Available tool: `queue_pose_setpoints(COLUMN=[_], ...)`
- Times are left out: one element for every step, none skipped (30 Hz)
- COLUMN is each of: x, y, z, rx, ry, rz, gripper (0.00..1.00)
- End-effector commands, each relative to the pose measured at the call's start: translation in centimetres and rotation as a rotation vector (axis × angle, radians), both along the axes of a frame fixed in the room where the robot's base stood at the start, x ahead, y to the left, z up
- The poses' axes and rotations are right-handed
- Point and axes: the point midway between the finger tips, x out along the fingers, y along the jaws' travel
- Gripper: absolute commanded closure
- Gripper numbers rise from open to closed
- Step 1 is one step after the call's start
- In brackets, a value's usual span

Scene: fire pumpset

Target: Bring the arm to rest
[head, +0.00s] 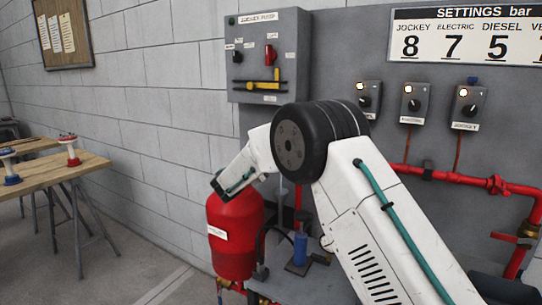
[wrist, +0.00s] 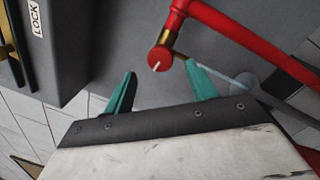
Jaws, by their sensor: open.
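My arm reaches from the lower right of the head view, bends at a black elbow joint, and its white forearm points down and left above a red tank (head: 234,235). The gripper's fingers cannot be made out clearly in the head view. In the wrist view my gripper (wrist: 160,69) shows two teal fingers spread apart with nothing held between them. A red round cap (wrist: 160,58) with a white mark, on a red pipe with a brass part, appears beyond the gap between the fingers. Whether a finger touches it cannot be told.
A grey control box (head: 267,56) with a red switch and yellow handle hangs above the arm. Three small knob boxes (head: 411,102) with lit lamps sit under a settings board (head: 470,36). Red pipes (head: 460,180) run at right. A wooden table (head: 45,172) stands at left; floor between is clear.

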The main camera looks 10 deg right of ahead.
Motion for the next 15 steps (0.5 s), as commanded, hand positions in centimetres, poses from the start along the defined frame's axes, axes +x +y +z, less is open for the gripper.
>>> queue_pose_setpoints(x=[-0.35,-0.51,-0.66,-0.74,-0.79,-0.82,-0.83,-0.83,-0.83,-0.82,-0.81,-0.81,-0.83,-0.92,-1.15], y=[0.32,0.44,0.58,0.63,0.69,0.71,0.71,0.72,0.70,0.70,0.69,0.69,0.64,0.50,0.11], z=[0.02,-0.01,-0.07,-0.10,-0.11,-0.12,-0.12,-0.12,-0.12,-0.11,-0.11,-0.11,-0.06,0.04,0.33], rx=[-0.001,0.000,0.000,-0.001,-0.001,-0.001,-0.001,-0.001,-0.001,0.000,0.000,0.000,0.001,0.004,0.013], ry=[-0.001,0.000,0.000,0.001,0.001,0.001,0.001,0.001,0.001,0.000,0.000,0.000,0.001,0.000,0.001], rz=[0.001,0.000,0.000,0.000,0.000,0.000,0.000,0.000,0.000,0.000,0.000,0.000,-0.002,-0.004,-0.013], gripper=[0.43,0.43,0.43,0.43,0.43,0.43,0.43,0.43,0.43,0.43,0.43,0.43,0.43,0.43,0.43])
